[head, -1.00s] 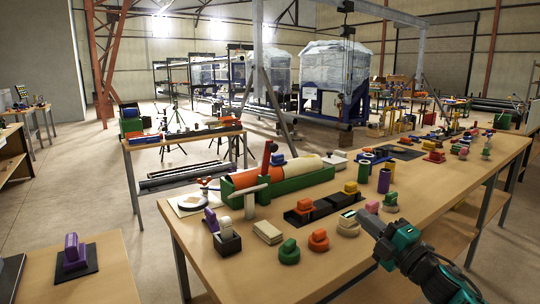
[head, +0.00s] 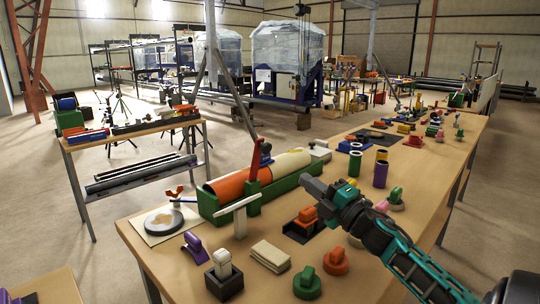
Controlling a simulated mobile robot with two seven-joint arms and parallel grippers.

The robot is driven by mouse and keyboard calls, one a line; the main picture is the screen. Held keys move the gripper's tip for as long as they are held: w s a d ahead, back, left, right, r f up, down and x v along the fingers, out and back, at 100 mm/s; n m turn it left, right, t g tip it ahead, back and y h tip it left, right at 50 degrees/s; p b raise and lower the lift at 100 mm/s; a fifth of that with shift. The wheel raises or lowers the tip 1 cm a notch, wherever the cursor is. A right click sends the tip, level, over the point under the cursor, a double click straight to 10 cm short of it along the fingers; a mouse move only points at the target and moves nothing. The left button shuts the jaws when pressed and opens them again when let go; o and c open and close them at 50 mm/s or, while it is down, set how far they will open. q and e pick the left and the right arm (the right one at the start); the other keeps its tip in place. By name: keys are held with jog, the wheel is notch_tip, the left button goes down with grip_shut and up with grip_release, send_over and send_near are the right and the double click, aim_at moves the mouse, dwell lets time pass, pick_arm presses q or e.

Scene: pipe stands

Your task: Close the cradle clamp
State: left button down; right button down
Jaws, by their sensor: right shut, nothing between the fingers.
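The green cradle (head: 270,192) stands on the wooden table and holds an orange pipe (head: 226,187) and a cream pipe (head: 290,163) end to end. The clamp's red arm (head: 254,160) stands up nearly vertical at the middle of the cradle, with a dark blue part (head: 266,150) beside its top. My right gripper (head: 308,183) reaches in from the lower right, its jaws shut and empty. In the picture its tip is just right of the cradle's front wall; I cannot tell if they touch. My left gripper is out of view.
An orange block (head: 305,217) on a dark base sits below my right gripper. Green (head: 307,282) and orange (head: 336,261) knobs and a beige stack (head: 270,255) lie in front. A round plate (head: 164,221) is at left.

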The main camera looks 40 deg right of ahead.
jog(key=p, duration=0.1)
send_near(267, 150)
jog(key=x, duration=0.5)
jog(key=shift+w+r, duration=0.1)
jog(key=shift+w, duration=0.1)
jog(key=shift+w+r, duration=0.1)
jog(key=shift+w, duration=0.6)
